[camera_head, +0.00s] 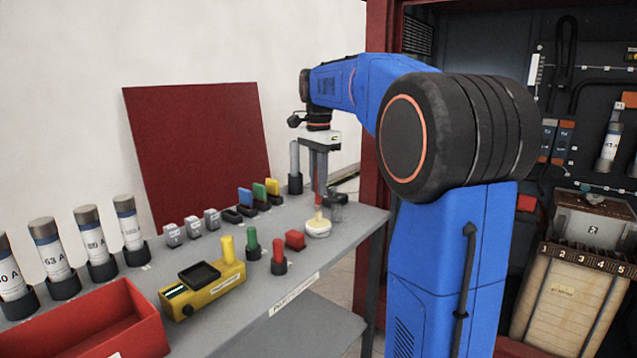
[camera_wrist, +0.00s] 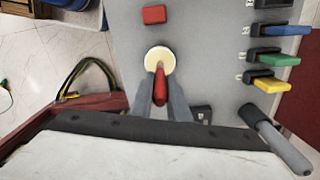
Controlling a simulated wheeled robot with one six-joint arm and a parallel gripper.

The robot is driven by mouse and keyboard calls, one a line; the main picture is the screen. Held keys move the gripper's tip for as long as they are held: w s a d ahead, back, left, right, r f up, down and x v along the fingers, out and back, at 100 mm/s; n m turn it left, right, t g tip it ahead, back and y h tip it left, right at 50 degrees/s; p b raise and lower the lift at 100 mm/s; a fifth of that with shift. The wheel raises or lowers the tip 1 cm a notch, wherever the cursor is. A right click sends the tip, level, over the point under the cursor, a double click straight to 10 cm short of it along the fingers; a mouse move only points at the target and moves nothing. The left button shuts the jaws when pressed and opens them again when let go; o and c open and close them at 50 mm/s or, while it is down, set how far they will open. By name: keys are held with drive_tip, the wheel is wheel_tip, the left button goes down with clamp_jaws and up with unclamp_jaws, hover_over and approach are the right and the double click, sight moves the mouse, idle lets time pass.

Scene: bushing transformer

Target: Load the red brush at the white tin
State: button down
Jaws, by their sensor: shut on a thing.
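My gripper (camera_head: 318,180) points straight down over the far right part of the grey bench. It is shut on the red brush (camera_wrist: 159,88), which also shows as a thin red handle in the head view (camera_head: 318,199). The brush is upright, with a pale yellow lower end. The white tin (camera_head: 318,231) stands open on the bench directly below; its cream-coloured inside shows in the wrist view (camera_wrist: 160,57). The brush's lower end appears to be at the tin's mouth; I cannot tell how deep it reaches.
A dark holder (camera_head: 337,209) stands close right of the tin. Blue, green and yellow-topped pieces (camera_head: 260,193) and a grey cylinder (camera_head: 295,165) stand behind.

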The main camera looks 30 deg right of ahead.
drive_tip(key=shift+f, duration=0.45)
idle(1.3)
drive_tip(key=shift+r, duration=3.55)
